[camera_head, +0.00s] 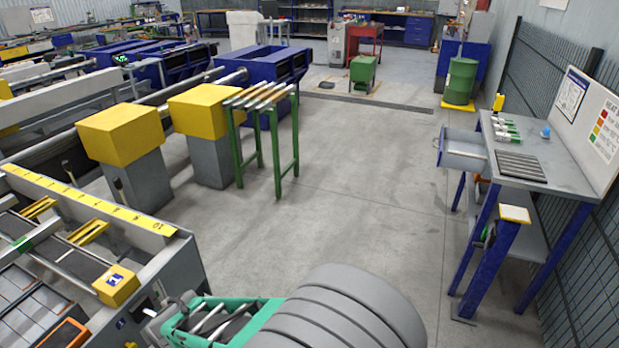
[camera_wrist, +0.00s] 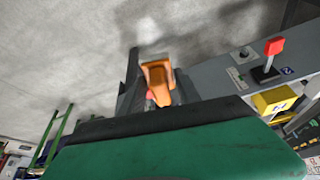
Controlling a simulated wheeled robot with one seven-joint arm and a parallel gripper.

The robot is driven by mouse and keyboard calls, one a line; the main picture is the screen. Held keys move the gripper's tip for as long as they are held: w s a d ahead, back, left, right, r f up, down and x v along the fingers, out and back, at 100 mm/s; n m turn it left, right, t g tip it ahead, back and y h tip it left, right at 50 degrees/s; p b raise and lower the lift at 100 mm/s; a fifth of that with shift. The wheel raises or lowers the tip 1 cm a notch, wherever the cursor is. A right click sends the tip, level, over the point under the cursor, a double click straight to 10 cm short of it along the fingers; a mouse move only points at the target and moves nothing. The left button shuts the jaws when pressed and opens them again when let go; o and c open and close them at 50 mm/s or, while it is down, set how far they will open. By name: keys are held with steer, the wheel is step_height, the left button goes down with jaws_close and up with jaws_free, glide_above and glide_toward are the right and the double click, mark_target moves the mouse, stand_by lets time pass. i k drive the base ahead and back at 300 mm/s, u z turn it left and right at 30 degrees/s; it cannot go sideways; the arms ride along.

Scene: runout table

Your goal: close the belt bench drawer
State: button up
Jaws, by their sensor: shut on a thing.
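The bench with blue legs (camera_head: 567,187) stands at the right in the head view. Its grey drawer (camera_head: 463,150) sticks out on the left side, open, with a handle on its front. My gripper (camera_wrist: 152,84) shows in the wrist view, shut on a small orange thing (camera_wrist: 158,74) whose shape is partly hidden. In the head view my arm is at the bottom, far from the drawer, and the jaws are hard to make out. The drawer is not in the wrist view.
Several marker-like items and a dark ribbed mat (camera_head: 520,166) lie on the bench. A machine with a yellow scale (camera_head: 90,207) is close at lower left. A green roller stand (camera_head: 277,150) and yellow-topped posts stand beyond. Floor (camera_head: 360,210) between stand and bench is clear.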

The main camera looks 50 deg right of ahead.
mark_target(473, 150)
steer(key=z, duration=2)
steer(key=i, duration=1.2)
steer(key=z, duration=0.95)
steer(key=i, duration=1.95)
steer(key=u, duration=0.7)
steer(key=i, duration=1.2)
steer(key=u, duration=0.6)
